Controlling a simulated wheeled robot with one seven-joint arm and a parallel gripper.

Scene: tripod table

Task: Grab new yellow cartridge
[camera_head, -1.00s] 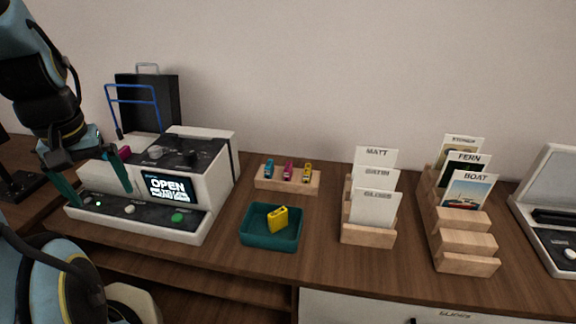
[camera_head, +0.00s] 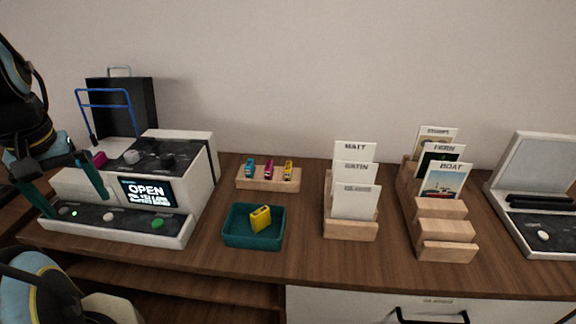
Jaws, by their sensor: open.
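A wooden block (camera_head: 254,184) at the back centre holds three small upright cartridges: a blue one (camera_head: 249,168), a magenta one (camera_head: 269,169) and a yellow one (camera_head: 288,170) at its right end. Another yellow cartridge (camera_head: 260,218) lies tilted in a teal tray (camera_head: 254,240) in front of the block. My gripper (camera_head: 68,198) is open at the left, its two teal fingers spread in front of the white printer (camera_head: 188,173). It is well left of the block and the tray. Nothing shows between its fingers.
The printer's screen reads OPEN, and a magenta piece (camera_head: 99,159) shows on its top. Wooden card racks (camera_head: 350,230) (camera_head: 446,246) stand to the right of the tray. A white device with a raised lid (camera_head: 535,168) is at far right. The wooden tabletop (camera_head: 303,215) is bare between tray and racks.

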